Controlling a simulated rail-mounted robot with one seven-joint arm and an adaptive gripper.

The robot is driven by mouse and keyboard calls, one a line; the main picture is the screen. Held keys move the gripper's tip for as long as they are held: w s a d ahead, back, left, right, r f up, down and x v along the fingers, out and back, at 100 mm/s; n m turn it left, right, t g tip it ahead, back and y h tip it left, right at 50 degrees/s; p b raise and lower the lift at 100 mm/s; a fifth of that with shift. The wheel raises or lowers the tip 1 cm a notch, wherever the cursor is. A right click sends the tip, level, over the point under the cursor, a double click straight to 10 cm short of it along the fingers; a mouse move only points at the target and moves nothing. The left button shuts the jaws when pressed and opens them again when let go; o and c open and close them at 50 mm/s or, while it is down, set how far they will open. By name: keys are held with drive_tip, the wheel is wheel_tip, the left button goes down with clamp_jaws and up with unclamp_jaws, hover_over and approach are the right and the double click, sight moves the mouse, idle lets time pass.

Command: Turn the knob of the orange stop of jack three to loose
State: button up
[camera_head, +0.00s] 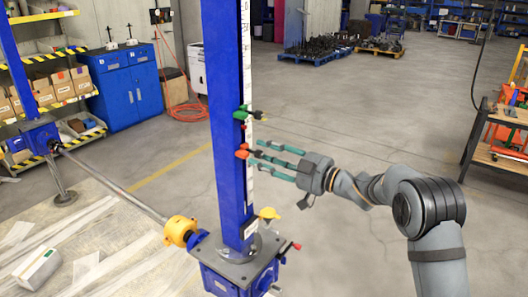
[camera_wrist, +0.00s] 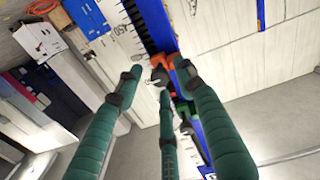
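The orange stop (camera_head: 242,153) sits on the blue column of the jack, below a green stop (camera_head: 245,113) with a black knob. My gripper (camera_head: 261,155) has three teal fingers and points left at the orange stop. In the wrist view its fingers (camera_wrist: 157,80) are spread on different sides of the knob, with gaps visible. I cannot tell whether any finger touches it. The knob's markings are not readable.
A white ruler scale (camera_head: 246,60) runs up the column. A yellow coupling (camera_head: 180,230) and a shaft (camera_head: 115,182) lie left of the jack's base. A red-tipped lever (camera_head: 292,247) sticks out at the base's right. A workbench (camera_head: 503,140) stands at right; the floor between is clear.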

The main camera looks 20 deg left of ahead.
drive_tip(key=shift+a, duration=0.25)
drive_tip(key=shift+c, duration=0.8)
drive_tip(key=c, duration=0.8)
clamp_jaws()
